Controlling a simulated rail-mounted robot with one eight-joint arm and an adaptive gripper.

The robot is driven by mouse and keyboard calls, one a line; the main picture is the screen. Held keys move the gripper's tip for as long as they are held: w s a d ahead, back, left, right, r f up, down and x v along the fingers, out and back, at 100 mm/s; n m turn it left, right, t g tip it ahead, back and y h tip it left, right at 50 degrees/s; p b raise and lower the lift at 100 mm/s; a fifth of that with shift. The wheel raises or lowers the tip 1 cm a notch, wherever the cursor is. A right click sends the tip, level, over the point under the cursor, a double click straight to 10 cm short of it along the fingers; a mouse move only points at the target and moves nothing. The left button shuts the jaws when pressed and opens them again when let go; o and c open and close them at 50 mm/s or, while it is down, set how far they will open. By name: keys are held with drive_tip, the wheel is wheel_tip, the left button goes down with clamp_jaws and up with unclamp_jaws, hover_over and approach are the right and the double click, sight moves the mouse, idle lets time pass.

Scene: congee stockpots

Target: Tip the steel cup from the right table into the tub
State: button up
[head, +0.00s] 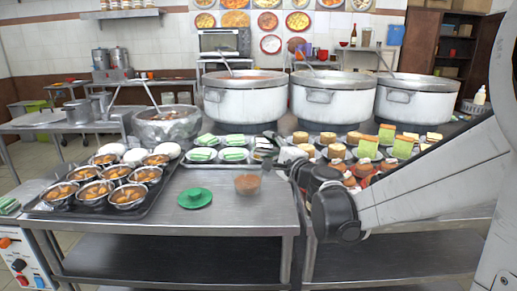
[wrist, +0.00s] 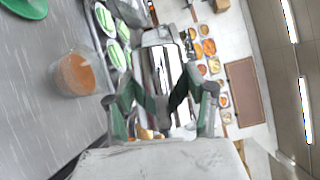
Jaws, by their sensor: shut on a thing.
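The shiny steel cup (wrist: 161,66) is between the two fingers of my gripper (wrist: 168,104) in the wrist view. The fingers are shut on its sides. In the head view my gripper (head: 284,163) is above the table, to the right of the tub, and largely hides the cup. I cannot tell how far the cup is tilted, and its contents do not show. The tub (head: 247,184) is small and clear with orange-brown stuff in it, standing on the left table. It also shows in the wrist view (wrist: 75,74), apart from the cup.
A green lid (head: 195,199) lies left of the tub. A dark tray (head: 60,209) with several food bowls is farther left. Green-topped dishes stand behind the tub. Large stockpots (head: 243,103) line the back. The table front (head: 150,235) is clear.

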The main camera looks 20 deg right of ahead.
drive_tip(key=shift+w+a+y, duration=0.25)
drive_tip(key=shift+w+y, duration=0.05)
drive_tip(key=shift+w, duration=0.1)
drive_tip(key=w+a+f+n+g+y+p, duration=0.1)
drive_tip(key=w+a+f+n+g+y, duration=0.1)
drive_tip(key=w+f+n, duration=0.1)
drive_tip(key=w+a+f+n+g+y, duration=0.2)
drive_tip(key=f+n+y, duration=0.1)
drive_tip(key=n, duration=0.1)
drive_tip(key=w+a+f+n+g+y+p, duration=0.1)
drive_tip(key=w+a+f+n+g+y, duration=0.2)
drive_tip(key=n, duration=0.1)
drive_tip(key=shift+w+f+p, duration=0.25)
drive_tip(key=shift+w+p, duration=0.05)
drive_tip(key=shift+w, duration=0.05)
drive_tip(key=n+p, duration=0.1)
drive_tip(key=r+n+h+p, duration=0.1)
drive_tip(key=shift+s+a+n+p, duration=0.15)
drive_tip(key=shift+a+n+p, duration=0.05)
drive_tip(key=shift+n+p, duration=0.2)
drive_tip(key=n+h+p, duration=0.2)
drive_tip(key=n+p, duration=0.1)
drive_tip(key=shift+r+n, duration=0.3)
drive_tip(key=n+h, duration=0.1)
drive_tip(key=d+r+n+h, duration=0.1)
drive_tip(key=n, duration=0.1)
drive_tip(key=w+d+r+n+t+h, duration=0.1)
drive_tip(key=n, duration=0.1)
drive_tip(key=shift+h, duration=0.4)
